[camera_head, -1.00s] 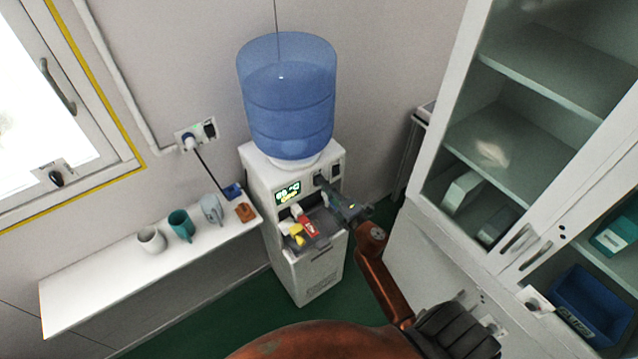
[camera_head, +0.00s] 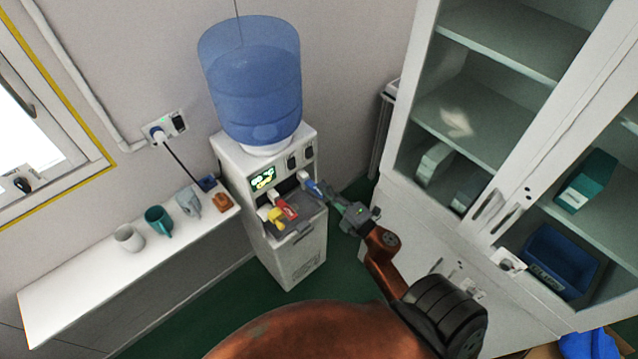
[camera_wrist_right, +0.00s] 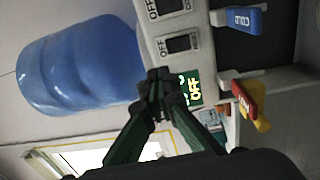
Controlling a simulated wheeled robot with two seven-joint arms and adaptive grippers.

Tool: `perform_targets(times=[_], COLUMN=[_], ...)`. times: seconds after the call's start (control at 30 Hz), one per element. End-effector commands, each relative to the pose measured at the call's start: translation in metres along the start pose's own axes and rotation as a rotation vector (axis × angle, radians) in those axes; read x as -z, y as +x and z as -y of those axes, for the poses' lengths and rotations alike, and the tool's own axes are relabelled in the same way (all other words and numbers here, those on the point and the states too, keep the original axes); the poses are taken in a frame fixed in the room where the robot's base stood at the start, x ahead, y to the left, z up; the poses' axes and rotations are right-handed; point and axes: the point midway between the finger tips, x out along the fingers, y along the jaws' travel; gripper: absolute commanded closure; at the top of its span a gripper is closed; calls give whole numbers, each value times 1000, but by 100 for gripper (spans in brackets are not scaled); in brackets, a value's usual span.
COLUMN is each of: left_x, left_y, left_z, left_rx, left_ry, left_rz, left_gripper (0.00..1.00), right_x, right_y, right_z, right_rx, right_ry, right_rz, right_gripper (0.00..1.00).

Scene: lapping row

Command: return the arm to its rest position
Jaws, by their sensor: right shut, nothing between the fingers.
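My right gripper (camera_head: 332,196) is shut and empty in the head view, just to the right of the water dispenser (camera_head: 300,262) and close to its blue tap (camera_head: 314,188). I cannot tell whether it touches the tap. In the right wrist view its closed fingertips (camera_wrist_right: 160,76) show in front of the dispenser's lit display. My right arm (camera_head: 381,243) reaches up from the lower right. The red tap (camera_head: 288,209) and yellow tap (camera_head: 275,218) sit left of the blue one. My left gripper is not in view.
A blue water bottle (camera_head: 251,85) stands on the dispenser. A white shelf (camera_head: 75,280) at left holds cups (camera_head: 158,220) and small items. A glass-door cabinet (camera_head: 400,205) stands close on the right of my arm. Green floor shows between dispenser and cabinet.

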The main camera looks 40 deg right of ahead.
Motion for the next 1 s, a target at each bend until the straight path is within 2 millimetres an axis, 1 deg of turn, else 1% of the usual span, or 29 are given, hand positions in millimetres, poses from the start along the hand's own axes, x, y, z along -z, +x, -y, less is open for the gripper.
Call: perform_targets(times=[0.57, 0.67, 0.77, 0.87, 0.9, 0.97, 1.0], left_x=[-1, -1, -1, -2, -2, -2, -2], left_y=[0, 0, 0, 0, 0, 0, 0], left_z=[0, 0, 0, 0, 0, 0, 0], left_rx=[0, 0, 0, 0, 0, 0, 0], left_ry=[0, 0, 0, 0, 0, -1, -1], left_rz=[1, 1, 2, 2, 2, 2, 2], left_gripper=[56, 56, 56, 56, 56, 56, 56], right_x=[-1, -3, -11, -19, -21, -23, -24], right_y=[-2, -2, -3, -9, -13, -23, -31], right_z=[0, 11, 48, 110, 139, 182, 211], right_rx=[1, 16, 69, 156, 196, 259, 302], right_ry=[1, 27, 106, 235, 293, 378, 432], right_rz=[3, 11, 40, 92, 118, 159, 189], right_gripper=[100, 100, 100, 100, 100, 100, 100])
